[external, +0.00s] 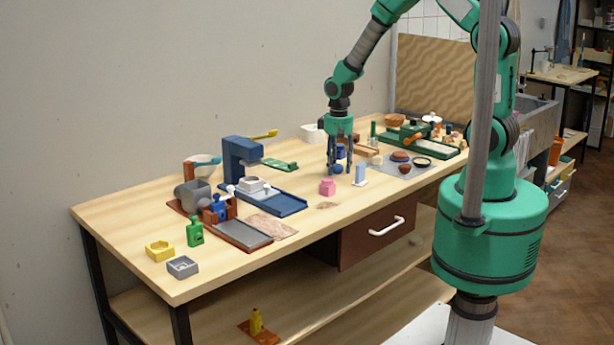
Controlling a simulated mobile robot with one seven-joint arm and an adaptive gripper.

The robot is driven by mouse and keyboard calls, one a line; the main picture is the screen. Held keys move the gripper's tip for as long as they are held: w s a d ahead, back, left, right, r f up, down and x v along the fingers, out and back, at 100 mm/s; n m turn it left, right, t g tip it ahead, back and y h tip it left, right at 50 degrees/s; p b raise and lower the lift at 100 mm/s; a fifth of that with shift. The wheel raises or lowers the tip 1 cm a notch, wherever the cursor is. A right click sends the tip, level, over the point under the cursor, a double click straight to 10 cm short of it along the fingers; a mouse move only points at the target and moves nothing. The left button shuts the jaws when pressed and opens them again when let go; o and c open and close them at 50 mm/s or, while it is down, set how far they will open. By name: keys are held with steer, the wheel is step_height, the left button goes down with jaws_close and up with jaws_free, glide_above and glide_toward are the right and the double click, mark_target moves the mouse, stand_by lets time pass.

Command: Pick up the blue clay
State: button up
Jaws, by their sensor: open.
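My gripper (338,164) points straight down over the middle of the worktable (290,172), with its fingers apart. A small dark blue lump (338,169), likely the blue clay, sits at the fingertips. More dark blue shows higher between the fingers, and I cannot tell whether it is a separate thing. The fingers partly hide this area, and contact is unclear. A light blue upright block (360,175) on a white base stands just right of the gripper.
A grey mat (415,173) with round pieces is to the right.

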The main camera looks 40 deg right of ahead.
steer(key=c, duration=0.6)
steer(key=shift+r, duration=0.1)
steer(key=shift+r+p, duration=0.9)
steer(key=shift+r, duration=4.05)
steer(key=shift+c, duration=0.2)
